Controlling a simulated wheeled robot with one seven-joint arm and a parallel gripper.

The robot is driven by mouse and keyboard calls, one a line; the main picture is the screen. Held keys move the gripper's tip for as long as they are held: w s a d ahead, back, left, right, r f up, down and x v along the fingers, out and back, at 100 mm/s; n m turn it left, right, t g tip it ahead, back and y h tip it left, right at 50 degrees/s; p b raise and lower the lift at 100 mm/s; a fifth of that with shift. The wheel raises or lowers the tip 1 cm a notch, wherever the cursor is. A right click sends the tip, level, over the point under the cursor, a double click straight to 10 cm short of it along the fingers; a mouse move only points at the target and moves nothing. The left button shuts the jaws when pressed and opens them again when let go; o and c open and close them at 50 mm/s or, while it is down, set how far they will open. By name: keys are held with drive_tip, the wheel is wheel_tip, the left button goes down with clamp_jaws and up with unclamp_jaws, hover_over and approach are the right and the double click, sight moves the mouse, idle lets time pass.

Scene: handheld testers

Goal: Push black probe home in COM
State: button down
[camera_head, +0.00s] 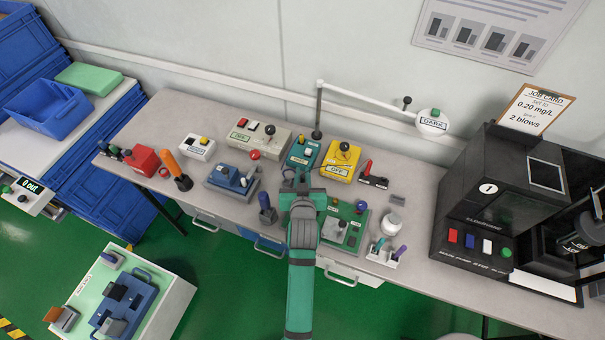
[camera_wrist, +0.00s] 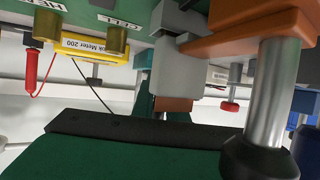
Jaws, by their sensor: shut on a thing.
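In the head view my gripper (camera_head: 301,182) reaches over the front of the bench, at the near side of a teal tester (camera_head: 300,152). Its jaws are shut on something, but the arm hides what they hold. The wrist view shows a green panel with brass posts (camera_wrist: 117,40), a yellow label reading "Meter 200" (camera_wrist: 92,46), and a red probe (camera_wrist: 32,68) at the left. A grey and brown block (camera_wrist: 173,103) is near the middle. A metal rod (camera_wrist: 274,92) with a black end stands close at the right. I cannot pick out the black probe or the COM socket with certainty.
A yellow tester (camera_head: 341,161) stands right of the teal one, with a grey tester (camera_head: 250,138) to its left. A green board (camera_head: 343,222) lies close beside my arm. A large black machine (camera_head: 480,205) occupies the right of the bench. A lamp arm (camera_head: 368,100) spans the back.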

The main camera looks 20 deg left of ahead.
drive_tip(key=c, duration=1.7)
unclamp_jaws()
drive_tip(key=v, duration=1)
drive_tip(key=shift+s+d+r, duration=0.15)
drive_tip(key=shift+s+r, duration=0.05)
drive_tip(key=shift+s, duration=0.15)
